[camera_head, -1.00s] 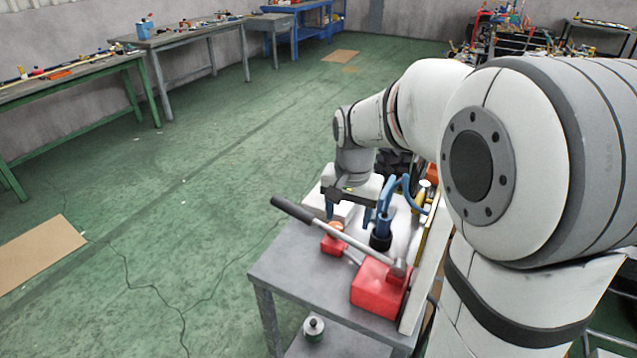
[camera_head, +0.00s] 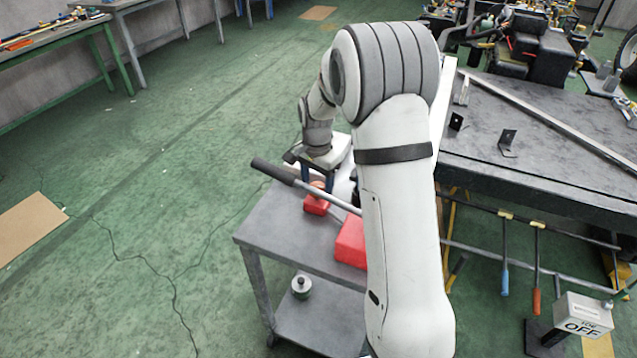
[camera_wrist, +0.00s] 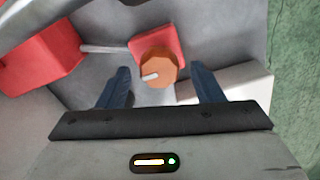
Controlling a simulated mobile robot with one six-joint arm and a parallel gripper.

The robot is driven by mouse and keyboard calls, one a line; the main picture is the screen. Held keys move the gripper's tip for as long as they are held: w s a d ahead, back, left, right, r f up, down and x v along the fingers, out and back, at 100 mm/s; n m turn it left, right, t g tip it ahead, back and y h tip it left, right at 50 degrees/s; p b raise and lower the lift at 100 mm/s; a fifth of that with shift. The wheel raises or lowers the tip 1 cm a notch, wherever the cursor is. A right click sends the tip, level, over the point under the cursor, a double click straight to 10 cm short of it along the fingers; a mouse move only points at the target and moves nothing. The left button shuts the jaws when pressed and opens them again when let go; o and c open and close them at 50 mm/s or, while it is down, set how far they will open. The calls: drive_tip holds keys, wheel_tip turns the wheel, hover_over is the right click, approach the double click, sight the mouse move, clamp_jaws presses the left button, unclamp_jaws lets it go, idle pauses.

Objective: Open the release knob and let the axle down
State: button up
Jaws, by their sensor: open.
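The release knob (camera_wrist: 158,68) is a round orange-brown cap with a short pale bar, on a small red block (camera_wrist: 168,38). It also shows in the head view (camera_head: 317,185), on the grey cart. My gripper (camera_wrist: 160,72) is open, its two blue fingers apart on either side of the knob in the wrist view. A grey rod joins the small block to a larger red block (camera_head: 350,241), partly hidden by my arm. A long lever with a black grip (camera_head: 272,171) slants above the cart. I cannot pick out the axle.
A dark workbench (camera_head: 530,150) stands right of my arm, with tools hanging below. A white "OFF" box (camera_head: 583,315) is at lower right.

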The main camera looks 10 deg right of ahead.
drive_tip(key=shift+f, duration=0.65)
drive_tip(key=c, duration=0.9)
drive_tip(key=shift+s+d, duration=0.1)
drive_tip(key=shift+d, duration=0.1)
drive_tip(key=shift+c, duration=0.3)
drive_tip(key=shift+a, duration=0.15)
